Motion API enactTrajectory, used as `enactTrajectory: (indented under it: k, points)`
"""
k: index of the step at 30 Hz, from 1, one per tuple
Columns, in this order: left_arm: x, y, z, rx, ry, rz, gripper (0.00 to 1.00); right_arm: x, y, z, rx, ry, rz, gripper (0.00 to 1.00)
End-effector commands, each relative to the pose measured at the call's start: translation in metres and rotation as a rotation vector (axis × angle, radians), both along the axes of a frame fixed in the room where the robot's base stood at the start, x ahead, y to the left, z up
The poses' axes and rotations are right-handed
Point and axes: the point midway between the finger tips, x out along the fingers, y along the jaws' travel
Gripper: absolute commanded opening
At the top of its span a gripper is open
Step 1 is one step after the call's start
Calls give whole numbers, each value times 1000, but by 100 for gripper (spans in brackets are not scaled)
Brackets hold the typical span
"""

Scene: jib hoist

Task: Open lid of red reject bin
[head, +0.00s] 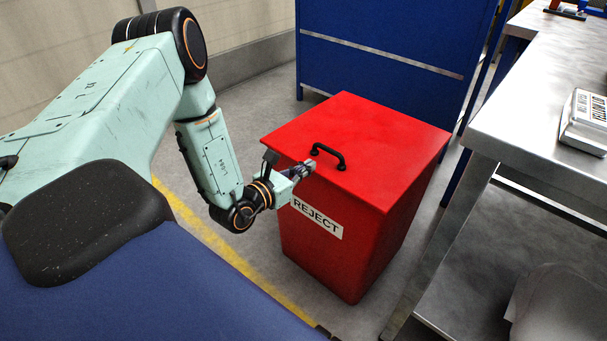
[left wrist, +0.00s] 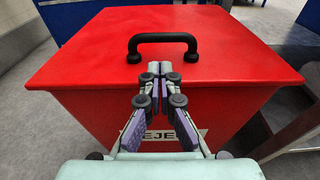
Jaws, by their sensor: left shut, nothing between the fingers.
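The red reject bin (head: 330,248) stands on the floor with a white REJECT label on its front. Its flat red lid (head: 385,135) is down, with a black bar handle (head: 329,156) near the front edge. My left gripper (head: 309,166) is at the lid's front edge, just short of the handle. In the left wrist view, its fingertips (left wrist: 160,68) are together and empty, in front of and below the handle (left wrist: 162,46). I cannot tell whether they touch the lid (left wrist: 100,45). My right gripper is not in view.
A metal workbench (head: 520,110) with a white device (head: 587,120) stands close on the right. A blue cabinet (head: 390,45) is behind the bin. A yellow floor line (head: 215,240) runs along the bin's left, where the floor is free.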

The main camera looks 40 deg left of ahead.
Motion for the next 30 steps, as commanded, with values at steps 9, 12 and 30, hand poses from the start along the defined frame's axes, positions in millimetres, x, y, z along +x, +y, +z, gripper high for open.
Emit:
enactTrajectory:
  k: [9, 12, 30]
  points:
    - [49, -8, -10, 0, 0, -4, 0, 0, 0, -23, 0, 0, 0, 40]
    - [57, -9, -10, 1, 1, -3, 0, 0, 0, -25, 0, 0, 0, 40]
    - [61, -8, -6, -2, 8, -2, 0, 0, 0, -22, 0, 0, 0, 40]
